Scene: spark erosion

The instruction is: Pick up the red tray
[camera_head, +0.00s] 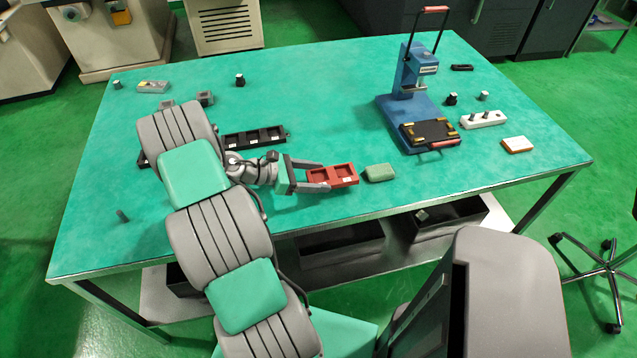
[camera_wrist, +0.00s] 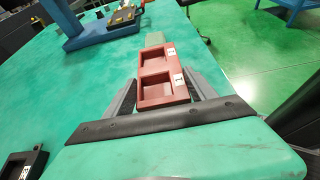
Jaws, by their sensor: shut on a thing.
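The red tray (camera_head: 344,174) has two square recesses and small white labels. It is at the front middle of the green table, and it also shows in the wrist view (camera_wrist: 155,88). My gripper (camera_head: 324,176) is shut on the tray's near end, with one finger along each long side. In the wrist view the fingers (camera_wrist: 163,88) flank the tray. Both recesses look empty. I cannot tell whether the tray touches the table or is slightly above it.
A grey-green block (camera_head: 379,173) lies just beyond the tray's far end. A black tray (camera_head: 254,138) lies behind my gripper. A blue press (camera_head: 407,82) stands to the right at the back. A white block (camera_head: 483,120) and a small white-orange box (camera_head: 517,144) are farther right.

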